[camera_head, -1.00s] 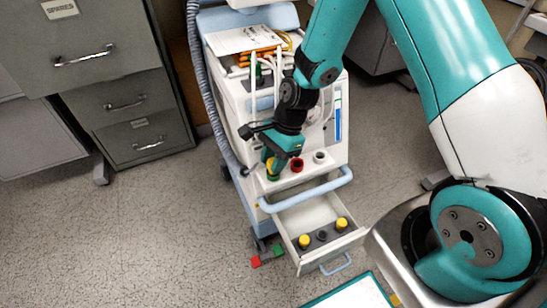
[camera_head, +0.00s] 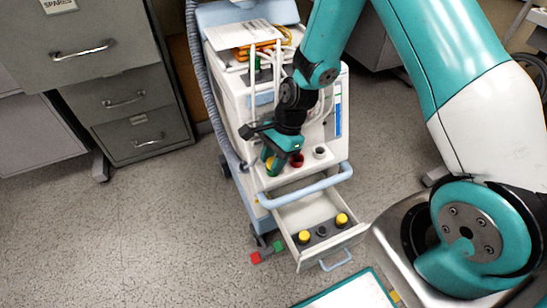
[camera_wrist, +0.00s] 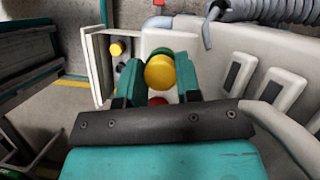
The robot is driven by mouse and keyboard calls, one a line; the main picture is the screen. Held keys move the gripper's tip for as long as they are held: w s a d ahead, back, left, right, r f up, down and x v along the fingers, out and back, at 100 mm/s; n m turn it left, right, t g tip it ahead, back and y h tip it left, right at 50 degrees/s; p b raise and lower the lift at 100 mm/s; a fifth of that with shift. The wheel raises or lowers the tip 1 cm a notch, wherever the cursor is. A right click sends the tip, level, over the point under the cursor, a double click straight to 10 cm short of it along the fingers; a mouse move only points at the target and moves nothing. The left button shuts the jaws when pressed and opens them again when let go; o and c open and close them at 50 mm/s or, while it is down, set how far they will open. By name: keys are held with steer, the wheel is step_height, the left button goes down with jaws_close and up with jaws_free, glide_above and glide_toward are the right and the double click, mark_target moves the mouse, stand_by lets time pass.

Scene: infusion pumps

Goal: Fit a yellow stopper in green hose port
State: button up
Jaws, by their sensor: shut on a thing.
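My gripper (camera_head: 272,162) is low over the shelf on the cart's front, shut on a yellow stopper. In the wrist view the stopper (camera_wrist: 159,72) sits between the two teal fingers (camera_wrist: 158,80). The green hose port (camera_wrist: 158,54) shows as a green edge right behind the stopper, in line with it. I cannot tell how deep the stopper sits in it. In the head view my fingers mostly hide the port. The red port (camera_head: 297,160) is close beside my gripper, and a white port (camera_head: 319,152) is farther right.
An open drawer (camera_head: 291,249) below the shelf holds two yellow stoppers (camera_head: 304,237) (camera_head: 341,219) with a dark round spot between them. A blue handle bar (camera_head: 305,190) crosses in front of the shelf. Grey cabinets (camera_head: 128,105) stand left.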

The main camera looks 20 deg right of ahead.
steer(key=shift+f, duration=0.35)
steer(key=o, duration=1.1)
steer(key=shift+s+f, duration=0.1)
steer(key=shift+s, duration=0.1)
steer(key=w+a+p+v, duration=0.1)
steer(key=p+v, duration=0.3)
steer(key=v, duration=1.4)
steer(key=s+a+r+n+t, duration=0.1)
steer(key=s+a+r+n, duration=0.4)
steer(key=s+r+n, duration=0.45)
steer(key=s+a+r+n, duration=0.5)
steer(key=s+r+n, duration=0.2)
steer(key=s+n, duration=0.55)
steer(key=r+p, duration=0.5)
steer(key=p, duration=0.1)
steer(key=r+p, duration=0.6)
steer(key=w+r+p, duration=0.1)
steer(key=r+p, duration=0.4)
steer(key=r, duration=0.1)
steer(key=shift+w+p, duration=0.1)
steer(key=shift+p, duration=0.3)
